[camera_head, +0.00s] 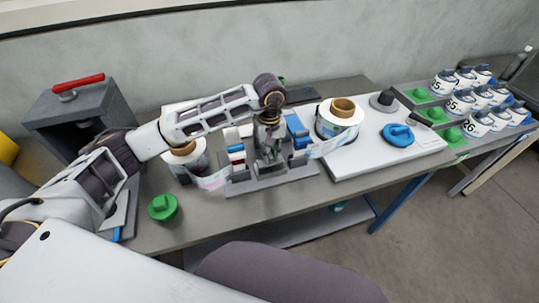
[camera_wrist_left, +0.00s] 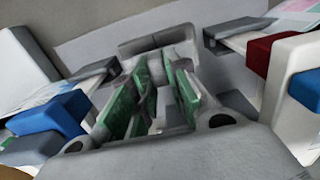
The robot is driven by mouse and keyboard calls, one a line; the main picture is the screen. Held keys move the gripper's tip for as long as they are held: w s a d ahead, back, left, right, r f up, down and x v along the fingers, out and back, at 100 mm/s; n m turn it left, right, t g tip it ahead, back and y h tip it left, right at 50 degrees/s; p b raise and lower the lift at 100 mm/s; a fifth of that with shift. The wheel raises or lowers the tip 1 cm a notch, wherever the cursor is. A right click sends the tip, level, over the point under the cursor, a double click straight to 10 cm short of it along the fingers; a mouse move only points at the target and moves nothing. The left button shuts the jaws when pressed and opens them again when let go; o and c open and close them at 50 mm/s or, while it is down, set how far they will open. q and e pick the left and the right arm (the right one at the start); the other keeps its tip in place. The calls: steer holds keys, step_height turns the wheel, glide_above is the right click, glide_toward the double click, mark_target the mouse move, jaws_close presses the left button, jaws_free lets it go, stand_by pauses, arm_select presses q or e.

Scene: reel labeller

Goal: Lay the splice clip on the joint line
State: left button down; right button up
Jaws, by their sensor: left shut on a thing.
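My left gripper (camera_head: 268,158) points down over the grey splicing block (camera_head: 270,182) in the middle of the bench. It also shows in the left wrist view (camera_wrist_left: 160,105), with green pads facing each other across a narrow gap. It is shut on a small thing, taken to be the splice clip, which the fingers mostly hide. Label web (camera_head: 212,181) comes to the block from the left reel (camera_head: 186,158), and more web (camera_head: 330,147) comes from the right reel (camera_head: 338,124). The joint line is hidden under the gripper. My right gripper is out of view.
A blue knobbed piece (camera_head: 397,135) lies on the white board (camera_head: 365,155) at right. A green knobbed piece (camera_head: 162,207) sits at the front left edge. A dark box with a red handle (camera_head: 78,83) stands at left. Several numbered reels (camera_head: 460,102) stand far right.

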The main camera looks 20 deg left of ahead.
arm_select(q)
steer(key=shift+f, duration=1)
steer(key=c, duration=1.5)
jaws_free()
steer(key=shift+o, duration=0.7)
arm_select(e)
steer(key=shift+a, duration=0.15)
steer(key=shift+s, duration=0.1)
